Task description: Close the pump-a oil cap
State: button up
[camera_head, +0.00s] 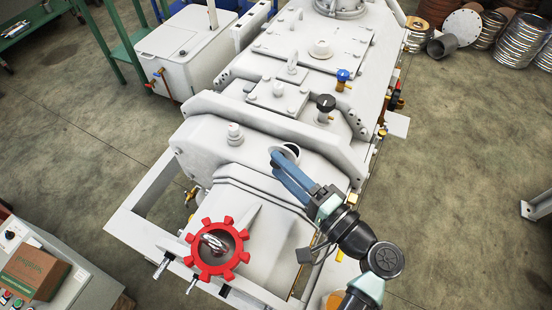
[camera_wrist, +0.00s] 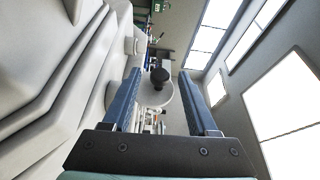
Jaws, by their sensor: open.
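My gripper (camera_head: 283,162) has blue fingers and is open over the front part of the pale grey pump (camera_head: 205,145). Its fingertips are beside a round part with a white rim and dark centre (camera_head: 291,149), which seems to be the oil cap or its port; the fingers partly hide it. In the wrist view my open fingers (camera_wrist: 161,78) frame a black knob (camera_wrist: 160,76) with a pale round disc (camera_wrist: 157,95) beneath it. Nothing is held. I cannot tell whether the fingers touch the round part, nor how far the cap stands open.
A red handwheel-like ring (camera_head: 217,250) is at the pump's near end. A black knob (camera_head: 325,103) and a blue-handled valve (camera_head: 343,75) stand farther back. A raised ridge (camera_head: 265,125) crosses the pump behind my gripper.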

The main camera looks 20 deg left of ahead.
jog(key=shift+x, duration=1.1)
grip_shut()
